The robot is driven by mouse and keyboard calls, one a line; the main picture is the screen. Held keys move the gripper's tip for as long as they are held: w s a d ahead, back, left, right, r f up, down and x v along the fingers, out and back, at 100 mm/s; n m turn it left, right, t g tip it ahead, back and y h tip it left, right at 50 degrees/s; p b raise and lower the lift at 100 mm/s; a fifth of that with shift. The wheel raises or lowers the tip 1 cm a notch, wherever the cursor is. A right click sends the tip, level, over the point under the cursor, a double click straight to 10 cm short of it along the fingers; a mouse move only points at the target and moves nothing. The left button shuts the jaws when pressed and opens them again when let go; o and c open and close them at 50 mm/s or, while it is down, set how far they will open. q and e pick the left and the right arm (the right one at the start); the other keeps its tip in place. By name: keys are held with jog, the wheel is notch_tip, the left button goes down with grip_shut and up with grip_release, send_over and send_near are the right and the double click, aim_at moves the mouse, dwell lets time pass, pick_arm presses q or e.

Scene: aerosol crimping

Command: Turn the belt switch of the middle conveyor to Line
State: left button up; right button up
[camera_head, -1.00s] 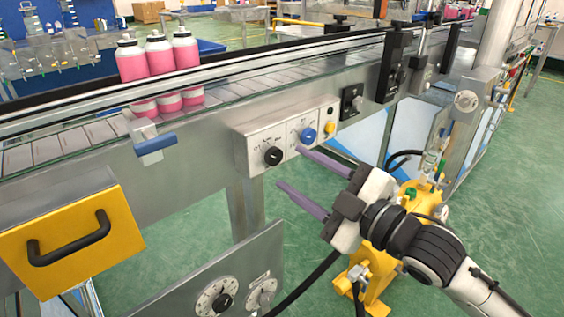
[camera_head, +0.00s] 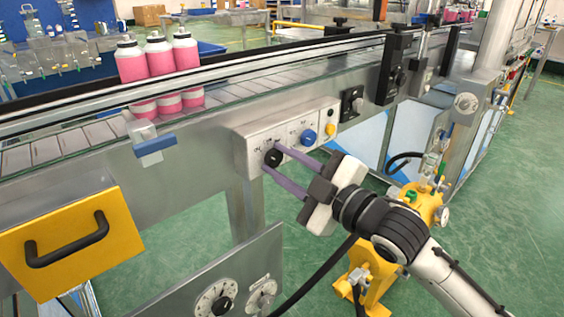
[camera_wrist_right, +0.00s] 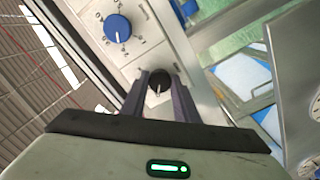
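A grey switch box (camera_head: 256,151) is fixed to the side of the middle conveyor. It carries a black knob (camera_head: 273,158), a blue knob (camera_head: 308,137) and a small yellow button (camera_head: 331,128). My right gripper (camera_head: 271,157) is open, with its two purple fingers on either side of the black knob. In the right wrist view the black knob (camera_wrist_right: 158,82) shows between the fingertips, its white mark pointing down; I cannot tell whether they touch it. The blue knob (camera_wrist_right: 117,28) is clear of the fingers. My left gripper is not in view.
Several pink and white bottles (camera_head: 161,58) stand on the conveyor (camera_head: 75,139). A yellow drawer front (camera_head: 70,243) with a black handle sits at the lower left. A lower panel (camera_head: 240,270) has dials. A yellow machine (camera_head: 380,265) stands behind my right arm.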

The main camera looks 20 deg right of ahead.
jog(key=shift+r+m+p, duration=0.2)
jog(key=shift+m+p, duration=0.4)
jog(key=shift+p, duration=0.5)
jog(key=m+p, duration=0.2)
jog(key=p, duration=0.1)
jog(key=m+p, duration=0.2)
jog(key=shift+p, duration=0.35)
jog(key=m+p, duration=0.2)
jog(key=shift+p, duration=0.3)
jog(key=shift+f+m+p, duration=0.1)
jog(key=shift+m+p, duration=0.7)
jog(key=shift+m, duration=0.2)
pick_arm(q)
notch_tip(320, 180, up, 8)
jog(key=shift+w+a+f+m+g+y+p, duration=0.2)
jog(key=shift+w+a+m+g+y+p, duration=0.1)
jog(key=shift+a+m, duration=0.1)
pick_arm(e)
jog(key=shift+f+m, duration=0.15)
jog(key=shift+m, duration=0.25)
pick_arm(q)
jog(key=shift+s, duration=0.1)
pick_arm(e)
jog(key=o, duration=1.1)
jog(key=shift+c, duration=0.2)
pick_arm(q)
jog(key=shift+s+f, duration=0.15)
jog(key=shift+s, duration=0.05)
